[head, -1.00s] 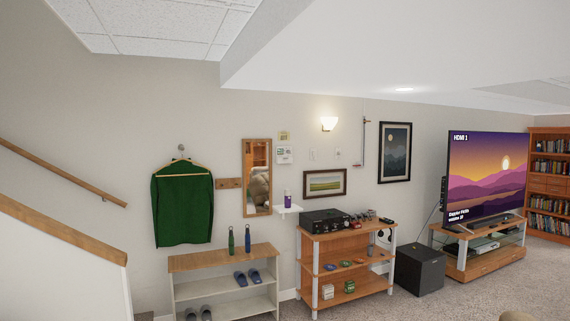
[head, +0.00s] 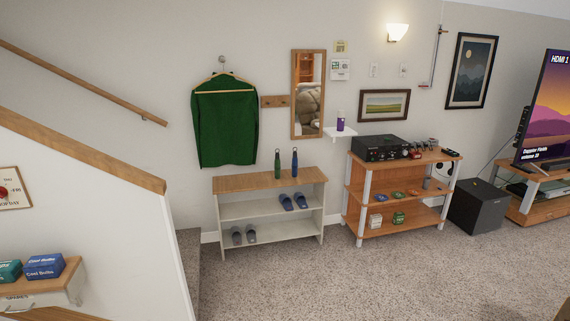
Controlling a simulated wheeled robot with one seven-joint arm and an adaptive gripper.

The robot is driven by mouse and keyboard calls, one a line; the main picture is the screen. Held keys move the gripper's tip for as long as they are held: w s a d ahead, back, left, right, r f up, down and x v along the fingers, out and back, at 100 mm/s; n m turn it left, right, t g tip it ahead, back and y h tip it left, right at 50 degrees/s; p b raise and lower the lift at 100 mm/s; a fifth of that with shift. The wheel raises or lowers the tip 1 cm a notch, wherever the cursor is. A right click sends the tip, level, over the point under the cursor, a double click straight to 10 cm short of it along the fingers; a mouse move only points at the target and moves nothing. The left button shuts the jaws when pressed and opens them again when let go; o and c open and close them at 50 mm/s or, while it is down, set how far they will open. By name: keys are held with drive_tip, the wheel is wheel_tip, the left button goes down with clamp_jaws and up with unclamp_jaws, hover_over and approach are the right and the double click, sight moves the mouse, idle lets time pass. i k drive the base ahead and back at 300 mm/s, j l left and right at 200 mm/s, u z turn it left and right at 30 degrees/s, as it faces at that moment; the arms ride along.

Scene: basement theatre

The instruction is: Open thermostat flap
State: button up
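A small white wall unit (head: 340,69), which looks like the thermostat, is on the back wall just right of the mirror. A small yellowish-green card or plate (head: 341,47) is right above it. The unit is too small in the picture to tell its flap or whether that is open. My gripper is not in view.
A mirror (head: 308,94) hangs left of the unit, and a small white shelf (head: 339,133) with a purple bottle (head: 340,121) is below it. A shoe rack (head: 270,182) and an orange shelf unit (head: 354,203) stand along the wall. The carpet (head: 300,275) in front is clear.

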sight(340, 76)
drive_tip(key=i, duration=2.1)
drive_tip(key=i+j, duration=0.1)
drive_tip(key=i, duration=0.4)
drive_tip(key=i+z, duration=0.15)
drive_tip(key=i, duration=0.3)
drive_tip(key=i+j, duration=0.2)
drive_tip(key=i, duration=0.3)
drive_tip(key=i+j+z, duration=0.15)
drive_tip(key=i, duration=0.3)
